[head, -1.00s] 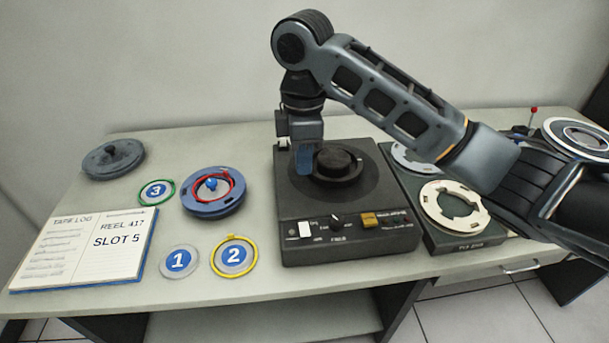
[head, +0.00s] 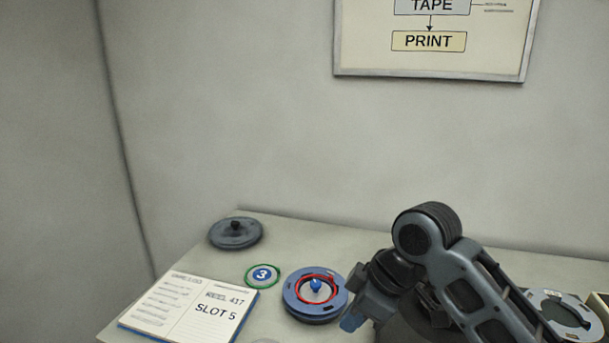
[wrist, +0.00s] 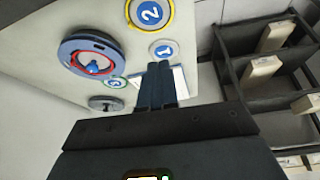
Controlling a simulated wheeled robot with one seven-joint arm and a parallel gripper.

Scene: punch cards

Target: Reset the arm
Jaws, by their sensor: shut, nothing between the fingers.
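My gripper (head: 348,324) shows in the head view at the lower right of centre, its blue fingers tilted down and left beside the blue reel (head: 298,308). In the wrist view my gripper (wrist: 158,68) has its two fingers together with nothing between them. The blue reel carries a red ring and a blue knob; it also shows in the wrist view (wrist: 75,48). From the head view I cannot tell how high the fingers are above the table.
An open log book (head: 215,318) reads REEL 417, SLOT 5. A green-ringed marker 3 (head: 263,274) and a dark grey disc (head: 236,233) lie behind it. The wrist view shows marker 2 (wrist: 150,12), marker 1 (wrist: 164,50) and a dark shelf rack (wrist: 245,75) at right.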

